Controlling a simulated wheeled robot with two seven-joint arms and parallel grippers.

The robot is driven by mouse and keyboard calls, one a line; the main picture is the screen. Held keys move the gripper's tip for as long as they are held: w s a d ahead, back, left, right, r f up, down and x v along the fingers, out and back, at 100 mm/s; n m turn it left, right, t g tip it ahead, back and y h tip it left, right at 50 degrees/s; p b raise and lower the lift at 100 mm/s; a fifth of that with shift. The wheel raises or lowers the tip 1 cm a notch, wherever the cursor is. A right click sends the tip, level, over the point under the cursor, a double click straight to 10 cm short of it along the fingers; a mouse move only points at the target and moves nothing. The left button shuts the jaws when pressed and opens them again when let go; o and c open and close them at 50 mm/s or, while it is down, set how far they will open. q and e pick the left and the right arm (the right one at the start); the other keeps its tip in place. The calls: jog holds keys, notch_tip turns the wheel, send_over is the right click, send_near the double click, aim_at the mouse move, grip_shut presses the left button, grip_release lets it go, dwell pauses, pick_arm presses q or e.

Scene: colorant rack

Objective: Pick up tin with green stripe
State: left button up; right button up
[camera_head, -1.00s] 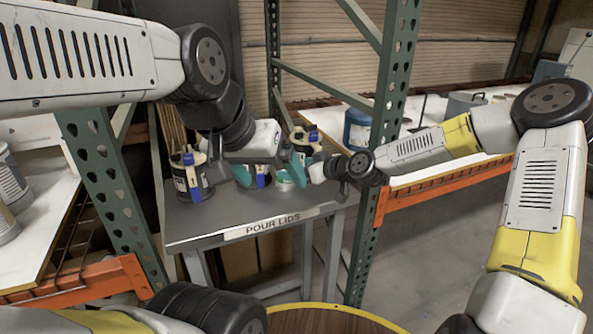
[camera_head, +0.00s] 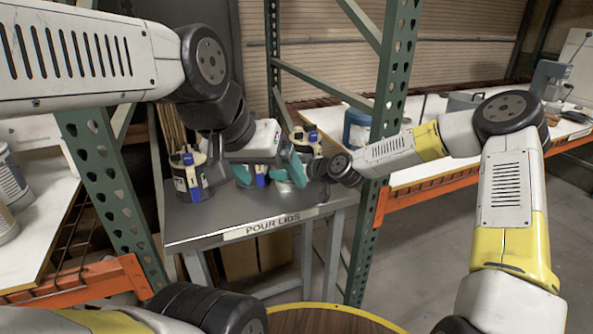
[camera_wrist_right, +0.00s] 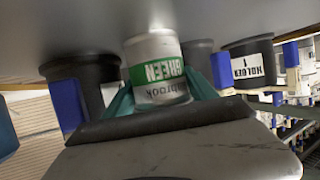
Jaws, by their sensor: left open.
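The tin with the green stripe (camera_wrist_right: 158,72) is pale, with "GREEN" lettering upside down in the right wrist view. My right gripper (camera_wrist_right: 160,92) has teal fingers on both sides of it. They look close to the tin, but I cannot tell if they grip it. In the head view the tin is mostly hidden behind teal fingers. My left gripper (camera_head: 268,170) is open over the grey table (camera_head: 190,225) marked "POUR LIDS".
A black can with blue clamps (camera_head: 188,178) stands left of my left gripper. Another dark can (camera_wrist_right: 245,62) with a white label shows in the right wrist view. A green rack post (camera_head: 385,130) stands right of the table. The table's front strip is clear.

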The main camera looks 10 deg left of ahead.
jog(key=c, duration=0.5)
jog(key=shift+c, duration=0.2)
jog(key=shift+r, duration=0.2)
